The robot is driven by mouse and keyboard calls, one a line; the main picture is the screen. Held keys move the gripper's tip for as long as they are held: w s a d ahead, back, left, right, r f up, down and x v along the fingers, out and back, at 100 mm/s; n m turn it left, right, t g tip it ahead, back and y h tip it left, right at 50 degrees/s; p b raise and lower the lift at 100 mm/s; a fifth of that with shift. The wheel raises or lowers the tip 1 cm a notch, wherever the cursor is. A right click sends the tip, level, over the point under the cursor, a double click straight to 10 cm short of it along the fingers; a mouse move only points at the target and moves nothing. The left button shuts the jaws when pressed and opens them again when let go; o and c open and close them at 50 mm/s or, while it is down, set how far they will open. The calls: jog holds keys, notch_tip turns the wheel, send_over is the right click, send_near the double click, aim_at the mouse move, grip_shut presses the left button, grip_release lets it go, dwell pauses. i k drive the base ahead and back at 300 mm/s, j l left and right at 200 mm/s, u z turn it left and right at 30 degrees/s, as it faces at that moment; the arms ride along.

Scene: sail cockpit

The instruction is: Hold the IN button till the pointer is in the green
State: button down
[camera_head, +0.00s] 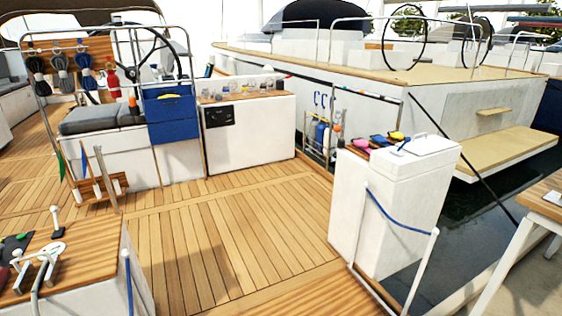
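I cannot make out a button marked IN, a pointer or a green dial zone at this size. A dark control panel (17,246) lies on the wood-topped white console at the lower left, with a small green spot (21,237) on it. A white disc-like fitting (51,249) and metal levers (38,268) stand beside it. Another black panel (219,115) is set in the front of a white cabinet at the middle back; its markings are too small to read. My gripper is not in view.
Teak deck (225,235) is clear in the middle. A white locker (390,205) with a blue rope (398,217) stands at the right, by open water (470,215).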

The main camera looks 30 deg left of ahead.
aim_at(21, 237)
jog(key=i+l+z, duration=0.1)
jog(key=i, duration=0.4)
jog(key=i+l, duration=0.1)
jog(key=i, duration=0.4)
jog(key=i+u, duration=0.35)
jog(key=i+l+u, duration=0.15)
jog(key=i+u, duration=0.25)
jog(key=i+l+u, duration=0.35)
jog(key=i, duration=0.15)
jog(key=i+j+u, duration=0.15)
jog(key=i+u, duration=0.6)
jog(key=u, duration=0.2)
jog(key=i+l+u, duration=0.1)
jog(key=i+u, duration=0.4)
jog(key=i+l+u, duration=0.25)
jog(key=u, duration=0.2)
jog(key=i+l+u, duration=0.95)
jog(key=l+u, duration=0.25)
jog(key=l, duration=0.15)
